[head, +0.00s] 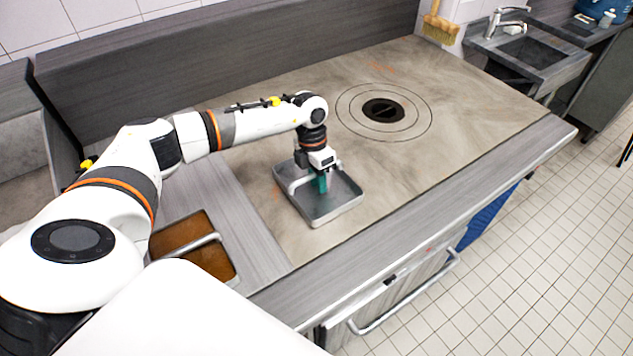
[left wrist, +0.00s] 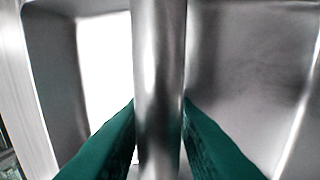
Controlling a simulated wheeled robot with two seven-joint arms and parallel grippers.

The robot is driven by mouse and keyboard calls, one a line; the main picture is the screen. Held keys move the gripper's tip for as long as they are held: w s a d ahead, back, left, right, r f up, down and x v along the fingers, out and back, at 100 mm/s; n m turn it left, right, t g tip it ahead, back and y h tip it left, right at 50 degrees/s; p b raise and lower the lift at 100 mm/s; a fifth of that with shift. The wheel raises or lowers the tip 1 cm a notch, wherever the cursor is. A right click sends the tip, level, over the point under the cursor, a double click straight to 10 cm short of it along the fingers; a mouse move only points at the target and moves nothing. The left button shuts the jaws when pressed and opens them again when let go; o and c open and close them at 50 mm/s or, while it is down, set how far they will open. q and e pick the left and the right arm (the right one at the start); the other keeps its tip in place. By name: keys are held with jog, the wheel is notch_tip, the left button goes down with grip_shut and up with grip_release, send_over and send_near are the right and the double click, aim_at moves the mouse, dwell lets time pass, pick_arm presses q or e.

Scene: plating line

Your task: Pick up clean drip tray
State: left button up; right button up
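The clean drip tray (head: 335,214) is a shallow grey metal pan with a bar handle, near the middle of the counter in the head view. My left gripper (head: 321,184), with green fingers, reaches down into it from above. In the left wrist view the tray's metal handle (left wrist: 159,70) runs between the green fingers, which lie close against both its sides; the gripper looks shut on it. The tray looks level and at the counter surface; I cannot tell if it is clear of it. My right gripper is not in view.
A brown-stained tray (head: 194,254) with a bar handle sits in the counter at the left, beneath my left arm. A round dark drain opening (head: 383,110) lies behind and right of the clean tray. The counter (head: 450,125) is bare at the right. A sink (head: 535,52) stands beyond.

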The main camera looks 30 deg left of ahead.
pick_arm(q)
grip_shut()
jog(key=shift+r, duration=0.15)
